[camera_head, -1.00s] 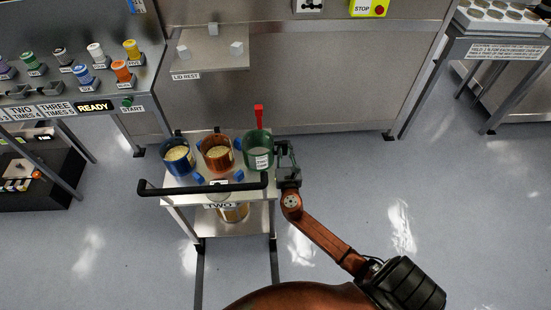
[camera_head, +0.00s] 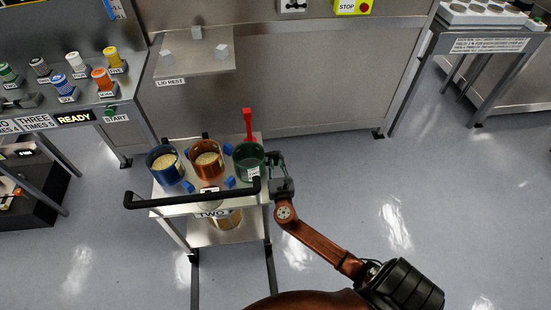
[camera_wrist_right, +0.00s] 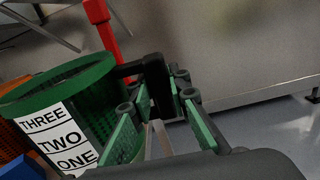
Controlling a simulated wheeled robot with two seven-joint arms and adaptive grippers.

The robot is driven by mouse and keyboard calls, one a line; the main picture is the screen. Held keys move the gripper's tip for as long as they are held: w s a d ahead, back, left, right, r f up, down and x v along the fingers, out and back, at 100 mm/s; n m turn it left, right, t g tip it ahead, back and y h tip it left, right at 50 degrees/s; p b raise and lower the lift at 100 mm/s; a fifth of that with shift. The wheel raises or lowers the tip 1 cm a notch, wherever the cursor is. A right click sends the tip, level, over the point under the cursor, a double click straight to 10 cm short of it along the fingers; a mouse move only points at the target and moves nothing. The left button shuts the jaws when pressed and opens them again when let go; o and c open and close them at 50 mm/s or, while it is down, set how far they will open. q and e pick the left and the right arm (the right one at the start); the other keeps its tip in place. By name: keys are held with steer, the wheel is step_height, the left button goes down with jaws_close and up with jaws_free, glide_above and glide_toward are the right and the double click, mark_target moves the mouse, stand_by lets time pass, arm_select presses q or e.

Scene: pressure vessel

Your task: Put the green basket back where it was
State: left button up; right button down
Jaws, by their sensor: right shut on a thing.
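The green basket (camera_head: 249,162) stands at the right end of the cart's top. In the right wrist view the green basket (camera_wrist_right: 95,115) shows mesh sides and a label reading THREE, TWO, ONE. My right gripper (camera_head: 279,172) is at the basket's right side. In the wrist view its fingers (camera_wrist_right: 160,105) are closed about the dark handle that sticks out from the rim. I cannot tell whether the basket's base touches the cart. My left gripper is not in view.
The cart (camera_head: 225,232) also carries a blue basket (camera_head: 165,165) and an orange basket (camera_head: 207,160), both with pale contents. A red upright piece (camera_head: 247,125) stands behind the green basket. A lid rest shelf (camera_head: 190,65) is on the steel front behind. The floor right of the cart is clear.

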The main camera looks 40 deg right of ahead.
steer(key=shift+f, duration=0.1)
steer(key=c, duration=1.8)
jaws_free()
